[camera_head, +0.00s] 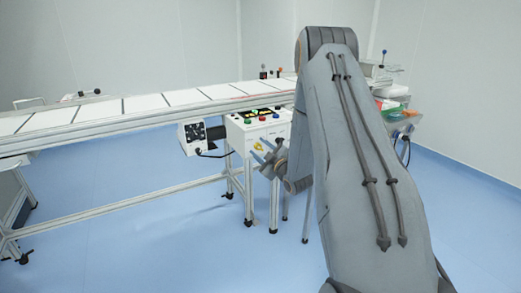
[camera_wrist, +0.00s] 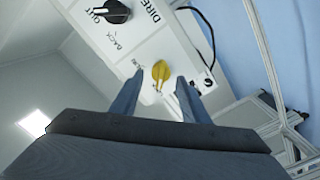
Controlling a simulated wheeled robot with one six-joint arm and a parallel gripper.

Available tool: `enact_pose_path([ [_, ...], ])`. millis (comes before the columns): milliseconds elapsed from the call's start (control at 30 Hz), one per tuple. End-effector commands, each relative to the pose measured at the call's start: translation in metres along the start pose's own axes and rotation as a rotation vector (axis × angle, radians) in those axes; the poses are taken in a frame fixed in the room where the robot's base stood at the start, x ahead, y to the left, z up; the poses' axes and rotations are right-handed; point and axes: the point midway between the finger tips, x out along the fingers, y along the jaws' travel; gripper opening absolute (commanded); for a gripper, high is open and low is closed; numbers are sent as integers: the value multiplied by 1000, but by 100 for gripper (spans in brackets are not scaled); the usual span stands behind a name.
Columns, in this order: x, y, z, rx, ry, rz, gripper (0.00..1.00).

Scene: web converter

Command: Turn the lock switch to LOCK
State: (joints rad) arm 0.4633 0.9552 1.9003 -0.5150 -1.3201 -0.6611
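A yellow rotary knob (camera_wrist: 160,71) sits on the white panel of a control box; it appears to be the lock switch, but the small print around it is too unclear to read. In the wrist view my gripper (camera_wrist: 160,77) is open, one finger on each side of the yellow knob, with gaps visible beside it. I cannot tell how deep the fingertips are relative to the knob. In the head view my gripper (camera_head: 265,149) is in front of the white control box (camera_head: 240,137), partly hidden by my arm.
A black knob (camera_wrist: 113,11) is on the same panel, near "DIRE" and "BACK" lettering. Coloured buttons top the control box. A long conveyor (camera_head: 90,116) on a metal frame runs behind and left. Blue floor (camera_head: 130,220) is clear at front left. A cluttered table stands right.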

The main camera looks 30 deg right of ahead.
Motion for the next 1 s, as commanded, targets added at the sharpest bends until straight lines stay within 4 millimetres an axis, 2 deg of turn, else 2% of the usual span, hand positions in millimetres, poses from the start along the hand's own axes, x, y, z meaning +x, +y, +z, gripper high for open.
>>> enact_pose_path([
  [167, -6, 0, 1, 0, -1, 0, 42],
  [600, -70, 0, 1, 1, -2, 0, 42],
  [767, -78, 0, 0, 1, 0, 1, 42],
  [1000, -78, 0, 0, 0, 0, 0, 42],
])
